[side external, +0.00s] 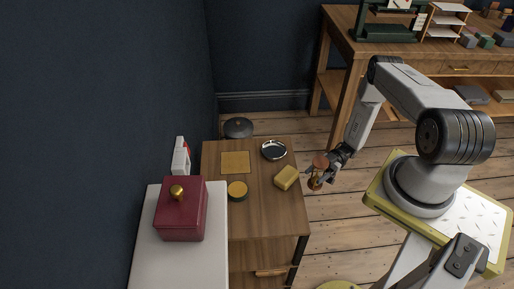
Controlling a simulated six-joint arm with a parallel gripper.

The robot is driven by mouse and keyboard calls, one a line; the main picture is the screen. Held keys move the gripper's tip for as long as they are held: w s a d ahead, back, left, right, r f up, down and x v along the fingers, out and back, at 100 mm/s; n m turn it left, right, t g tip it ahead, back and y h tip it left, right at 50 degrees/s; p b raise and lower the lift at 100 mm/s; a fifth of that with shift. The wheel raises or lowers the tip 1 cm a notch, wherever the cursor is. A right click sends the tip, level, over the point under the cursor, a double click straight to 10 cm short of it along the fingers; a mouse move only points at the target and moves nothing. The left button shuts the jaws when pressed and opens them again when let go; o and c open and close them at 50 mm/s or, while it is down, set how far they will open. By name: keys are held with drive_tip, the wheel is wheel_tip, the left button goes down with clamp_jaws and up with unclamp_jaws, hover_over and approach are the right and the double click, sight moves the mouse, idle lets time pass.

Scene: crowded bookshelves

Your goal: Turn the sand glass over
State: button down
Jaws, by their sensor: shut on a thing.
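The sand glass (316,173) is a small hourglass with brown end caps. It is upright or nearly so, near the right edge of the wooden cabinet top (262,205). My gripper (326,170) reaches in from the right and is shut on the sand glass. The fingertips are small and partly hidden by it. The sand inside is too small to make out.
On the cabinet top are a yellow block (287,177), a metal bowl (274,150), a flat yellow square (235,162) and a round yellow-topped tin (237,191). A dark red box (181,209) stands on the white surface at left. A wooden desk (345,50) stands behind.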

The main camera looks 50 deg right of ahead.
drive_tip(key=w+a+r, duration=0.1)
drive_tip(key=a+r, duration=0.6)
drive_tip(key=a, duration=0.6)
drive_tip(key=shift+w, duration=0.15)
drive_tip(key=shift+m, duration=0.3)
